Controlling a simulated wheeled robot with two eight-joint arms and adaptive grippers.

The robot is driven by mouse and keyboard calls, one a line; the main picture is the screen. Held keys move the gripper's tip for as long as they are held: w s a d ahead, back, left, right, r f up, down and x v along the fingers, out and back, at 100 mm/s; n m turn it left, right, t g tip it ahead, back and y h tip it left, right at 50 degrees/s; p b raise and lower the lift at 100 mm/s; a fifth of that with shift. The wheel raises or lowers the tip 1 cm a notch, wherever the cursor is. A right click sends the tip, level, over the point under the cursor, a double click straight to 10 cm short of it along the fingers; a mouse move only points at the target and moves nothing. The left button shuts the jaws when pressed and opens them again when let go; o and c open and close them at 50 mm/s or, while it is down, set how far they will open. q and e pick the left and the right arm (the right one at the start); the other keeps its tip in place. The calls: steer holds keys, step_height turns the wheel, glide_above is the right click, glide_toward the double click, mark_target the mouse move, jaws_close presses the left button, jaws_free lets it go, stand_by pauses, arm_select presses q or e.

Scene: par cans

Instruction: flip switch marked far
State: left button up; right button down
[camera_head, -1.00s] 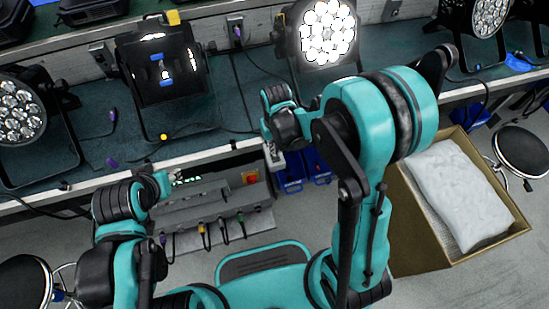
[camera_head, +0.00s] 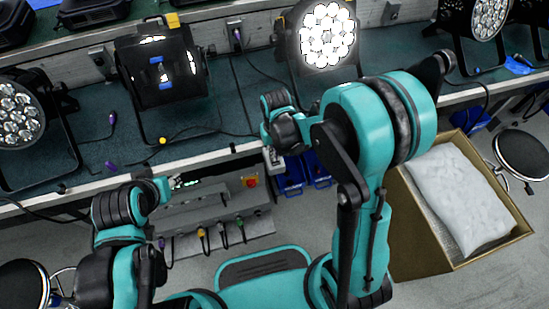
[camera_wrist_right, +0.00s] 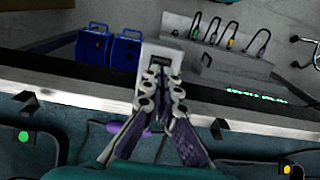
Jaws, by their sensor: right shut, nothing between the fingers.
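My right gripper (camera_head: 274,160) is at the front edge of the workbench in the head view. In the right wrist view its two fingers (camera_wrist_right: 164,75) are shut with nothing between them. Their tips are over a pale box (camera_wrist_right: 172,58) at the bench edge; whether they touch it I cannot tell. No switch lever or "far" marking can be read in either view; the fingers cover part of the box. My left gripper (camera_head: 165,187) is at the lower left, in front of a grey control unit; its fingers are too unclear to judge.
The grey control unit (camera_head: 205,207) has a red button (camera_head: 250,181) and several cables. Blue bins (camera_head: 290,180) hang below the bench. A lit par can (camera_head: 327,38) stands behind my right arm. An open cardboard box (camera_head: 415,235) is on the floor at right.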

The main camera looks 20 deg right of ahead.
steer(key=shift+f+b, duration=0.95)
steer(key=shift+f, duration=0.1)
stand_by(0.9)
steer(key=shift+r+p, duration=2.7)
steer(key=shift+r, duration=0.9)
steer(key=s+d+r+t, duration=0.2)
steer(key=s+r+t, duration=0.1)
steer(key=s+r, duration=0.2)
steer(key=s+d+r+t, duration=0.2)
steer(key=s+r+t, duration=0.2)
steer(key=r, duration=0.6)
steer(key=shift+s+d, duration=0.35)
steer(key=shift+s, duration=0.3)
